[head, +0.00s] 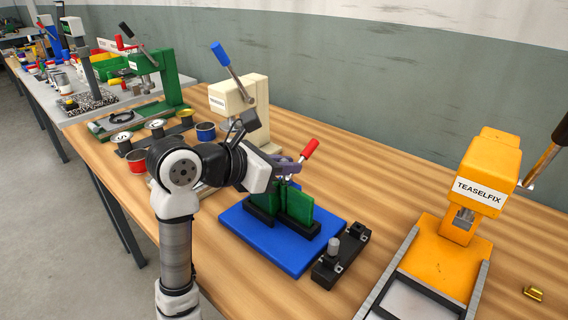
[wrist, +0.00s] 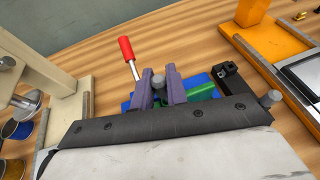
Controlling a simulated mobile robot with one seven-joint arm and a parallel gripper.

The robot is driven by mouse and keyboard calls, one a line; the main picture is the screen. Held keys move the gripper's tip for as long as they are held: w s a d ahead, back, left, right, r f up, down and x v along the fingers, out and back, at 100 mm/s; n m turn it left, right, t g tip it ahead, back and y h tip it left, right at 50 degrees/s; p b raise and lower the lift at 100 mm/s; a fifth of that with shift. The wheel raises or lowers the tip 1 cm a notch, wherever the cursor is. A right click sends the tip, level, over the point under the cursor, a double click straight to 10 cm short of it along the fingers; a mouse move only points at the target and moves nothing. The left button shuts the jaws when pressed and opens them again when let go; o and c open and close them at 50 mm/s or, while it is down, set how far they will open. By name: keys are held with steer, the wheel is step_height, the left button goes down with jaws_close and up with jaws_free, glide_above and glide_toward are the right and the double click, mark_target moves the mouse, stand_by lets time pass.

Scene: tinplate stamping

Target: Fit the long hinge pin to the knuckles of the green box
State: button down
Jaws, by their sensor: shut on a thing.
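The green box (head: 298,205) stands upright in a black holder on a blue plate (head: 240,226); part of its green also shows in the wrist view (wrist: 202,92). My gripper (head: 285,168), with purple fingers, is just above the back left part of the box. In the wrist view my gripper (wrist: 160,90) is shut on a grey round-headed piece, which looks like the hinge pin (wrist: 159,84). The pin's lower part and the knuckles are hidden, so I cannot tell whether the pin is in them.
A black block (head: 325,270) with another upright grey pin (head: 334,246) stands at the plate's right. A red-handled lever (head: 310,150) rises behind the box. A cream press (head: 240,100) stands behind left, a yellow press (head: 487,180) at right. Bare wood lies behind the plate.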

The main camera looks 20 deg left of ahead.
steer(key=c, duration=1.3)
jaws_free()
steer(key=b+v, duration=0.1)
steer(key=v, duration=1.3)
steer(key=shift+b, duration=0.35)
